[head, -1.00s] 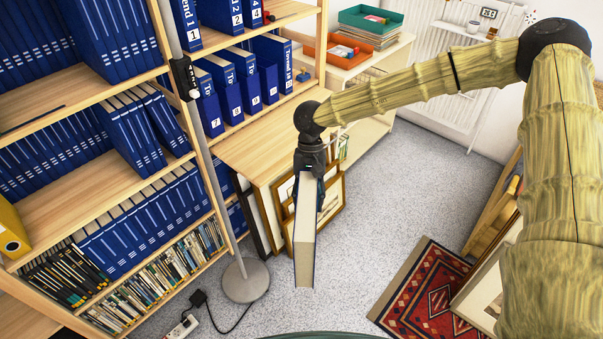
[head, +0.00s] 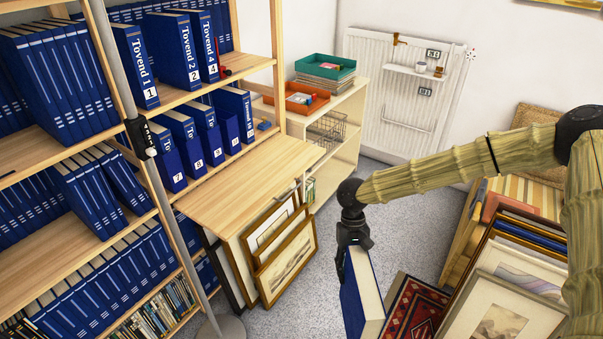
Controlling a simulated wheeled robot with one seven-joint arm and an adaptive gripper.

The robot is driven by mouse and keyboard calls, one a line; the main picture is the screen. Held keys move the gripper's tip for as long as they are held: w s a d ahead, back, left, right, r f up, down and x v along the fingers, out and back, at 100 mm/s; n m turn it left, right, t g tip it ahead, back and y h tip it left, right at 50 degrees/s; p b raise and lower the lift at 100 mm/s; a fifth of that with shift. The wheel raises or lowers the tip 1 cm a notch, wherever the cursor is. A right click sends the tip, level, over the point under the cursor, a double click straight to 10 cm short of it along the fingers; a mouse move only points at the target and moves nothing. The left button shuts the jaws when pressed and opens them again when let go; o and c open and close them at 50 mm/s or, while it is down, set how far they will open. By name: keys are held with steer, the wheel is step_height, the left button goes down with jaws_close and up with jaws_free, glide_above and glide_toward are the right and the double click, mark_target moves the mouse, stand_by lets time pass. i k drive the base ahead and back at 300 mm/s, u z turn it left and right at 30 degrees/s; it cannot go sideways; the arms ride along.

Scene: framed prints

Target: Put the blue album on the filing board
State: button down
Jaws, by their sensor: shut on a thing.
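My gripper (head: 350,256) is shut on the blue album (head: 352,303), which hangs below it over the floor. The album's blue cover faces left and its pale page edges show to the right. Its lower end comes close to the bottom of the picture. What seems to be the filing board (head: 262,150) is the bare wooden board that juts out from the shelving, left of my gripper. Its top is clear at the front, with a row of numbered blue albums (head: 205,134) on the shelf behind it.
Framed pictures (head: 285,258) lean under the board. A lamp pole (head: 160,190) stands before the shelves. A low cabinet (head: 335,135) holds green and orange trays. More frames (head: 500,300) and a red rug (head: 412,310) lie to the right. Grey floor (head: 370,180) is free beyond.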

mark_target(278, 165)
steer(key=z, duration=1.75)
steer(key=i, duration=1.1)
steer(key=u, duration=2.25)
